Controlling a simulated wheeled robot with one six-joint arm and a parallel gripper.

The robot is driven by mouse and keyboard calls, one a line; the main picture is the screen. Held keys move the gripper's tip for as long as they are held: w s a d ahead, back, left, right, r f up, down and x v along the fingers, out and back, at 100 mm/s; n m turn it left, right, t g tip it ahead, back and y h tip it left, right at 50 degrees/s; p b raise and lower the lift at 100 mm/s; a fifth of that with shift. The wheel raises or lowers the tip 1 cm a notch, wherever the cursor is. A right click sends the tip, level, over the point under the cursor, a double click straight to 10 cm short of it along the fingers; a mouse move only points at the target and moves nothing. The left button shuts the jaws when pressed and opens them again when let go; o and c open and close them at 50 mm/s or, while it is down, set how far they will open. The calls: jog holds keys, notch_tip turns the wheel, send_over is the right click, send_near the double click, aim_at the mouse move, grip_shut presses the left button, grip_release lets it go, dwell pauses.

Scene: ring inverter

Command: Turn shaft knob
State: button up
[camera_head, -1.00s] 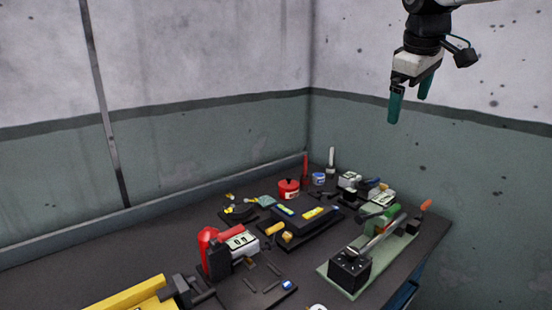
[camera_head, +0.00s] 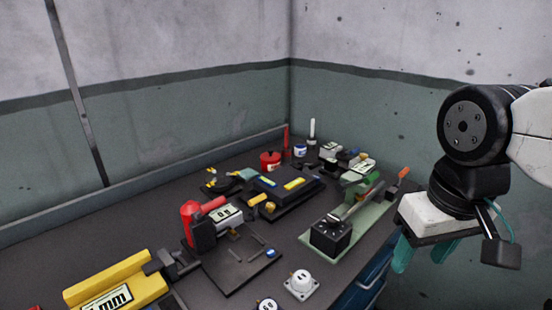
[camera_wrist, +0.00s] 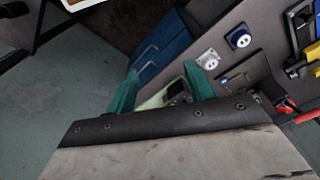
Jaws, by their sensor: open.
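A device on a pale green plate (camera_head: 308,240) stands at the table's right front edge. It has a black block (camera_head: 330,238), a grey shaft (camera_head: 358,205) slanting back to the right, and a green part (camera_head: 362,180). An orange-tipped piece (camera_head: 404,173) stands at its far end. I cannot tell which part is the shaft knob. My gripper (camera_head: 422,256) is open and empty, to the right of this device and apart from it, beyond the table edge. In the wrist view its teal fingers (camera_wrist: 161,72) frame part of the pale green plate (camera_wrist: 155,100); the rest is hidden behind the gripper.
Two round sockets, a white one (camera_head: 301,283) and a dark blue one (camera_wrist: 239,37), are near the front edge. A red-handled device (camera_head: 190,222) and a yellow block (camera_head: 118,290) stand left. Blue drawers (camera_head: 372,272) are below the table. Floor beside the table is clear.

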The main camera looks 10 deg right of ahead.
jog(key=n+g, duration=0.1)
jog(key=n, duration=0.8)
send_over(333, 218)
notch_tip(333, 218, down, 4)
jog(key=shift+n, duration=0.3)
jog(key=shift+f, duration=0.25)
notch_tip(333, 218, down, 7)
jog(key=shift+f, duration=0.15)
